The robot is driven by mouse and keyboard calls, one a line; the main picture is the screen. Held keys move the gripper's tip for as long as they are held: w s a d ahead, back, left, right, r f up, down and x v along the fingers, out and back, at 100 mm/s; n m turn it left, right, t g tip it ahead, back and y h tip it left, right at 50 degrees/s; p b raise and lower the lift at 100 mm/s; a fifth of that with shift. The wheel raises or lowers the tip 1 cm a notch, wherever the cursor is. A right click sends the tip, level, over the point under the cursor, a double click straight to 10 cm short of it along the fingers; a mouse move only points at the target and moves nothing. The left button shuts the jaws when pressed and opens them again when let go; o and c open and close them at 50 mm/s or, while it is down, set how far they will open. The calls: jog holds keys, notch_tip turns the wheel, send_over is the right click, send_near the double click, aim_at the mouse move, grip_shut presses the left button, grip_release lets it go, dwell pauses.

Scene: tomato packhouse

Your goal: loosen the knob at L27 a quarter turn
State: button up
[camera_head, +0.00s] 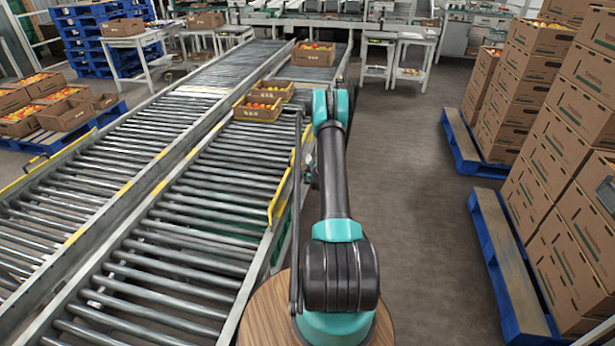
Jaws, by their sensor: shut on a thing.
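I cannot make out the knob at L27 or any L27 label. The right conveyor's side carries a yellow guide rail (283,190), and my arm stands close beside it. My arm rises from the lower middle and bends at a teal joint near the conveyor's edge. My gripper does not show clearly; it seems hidden behind my arm. Some small dark parts show between the arm and the rail, too small to tell apart.
Yellow crates of tomatoes (257,109) and a cardboard box of tomatoes (313,54) sit on the right roller conveyor (190,235). Stacked cartons (570,150) on blue pallets (508,262) line the right. The grey floor aisle (420,200) between is clear.

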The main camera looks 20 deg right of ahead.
jog(key=shift+s+a+f+n+t+h, duration=0.15)
jog(key=shift+n+t+h, duration=0.25)
jog(key=shift+t+h, duration=0.55)
jog(key=shift+t, duration=0.45)
jog(key=shift+y, duration=0.25)
jog(key=o, duration=1.2)
jog(key=shift+c, duration=0.2)
notch_tip(320, 180, up, 10)
jog(key=shift+f, duration=0.1)
